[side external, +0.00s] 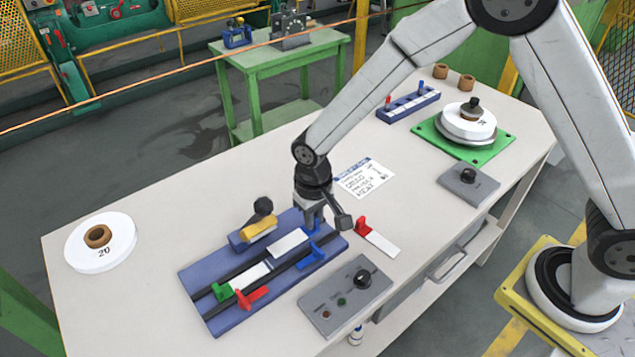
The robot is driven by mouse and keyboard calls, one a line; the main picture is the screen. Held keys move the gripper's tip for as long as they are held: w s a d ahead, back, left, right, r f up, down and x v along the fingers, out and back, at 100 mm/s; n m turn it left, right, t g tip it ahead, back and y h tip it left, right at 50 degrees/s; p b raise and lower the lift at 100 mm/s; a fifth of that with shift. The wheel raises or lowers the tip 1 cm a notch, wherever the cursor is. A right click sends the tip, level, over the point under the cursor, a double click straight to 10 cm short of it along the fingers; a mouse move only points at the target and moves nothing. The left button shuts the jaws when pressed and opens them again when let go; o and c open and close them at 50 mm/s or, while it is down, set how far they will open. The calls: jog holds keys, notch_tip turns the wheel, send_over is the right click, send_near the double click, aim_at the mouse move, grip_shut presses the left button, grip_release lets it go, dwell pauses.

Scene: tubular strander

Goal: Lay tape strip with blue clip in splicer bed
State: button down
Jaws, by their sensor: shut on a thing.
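The splicer bed (213,322) is a blue plate with dark rails on the near part of the white table. My gripper (313,222) is over its far right end, pointing down and shut on the blue clip (312,212) of a white tape strip (289,243). The strip extends left from the clip along the bed channel; I cannot tell whether it touches the bed. Another white strip (251,275) with a green clip (222,291) lies in the left part of the bed. The gripper partly hides the held clip.
A red piece (252,297) and a blue piece (312,257) stand on the bed's near rail. A yellow block with a black knob (260,229) is behind it. A red-clipped strip (378,240) lies right. A grey control box (349,296) stands in front.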

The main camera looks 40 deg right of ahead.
jog(key=shift+w+f, duration=0.25)
jog(key=shift+f, duration=1.55)
jog(key=shift+f, duration=0.15)
jog(key=c, duration=0.7)
grip_release()
jog(key=shift+o, duration=0.2)
jog(key=shift+r, duration=6.15)
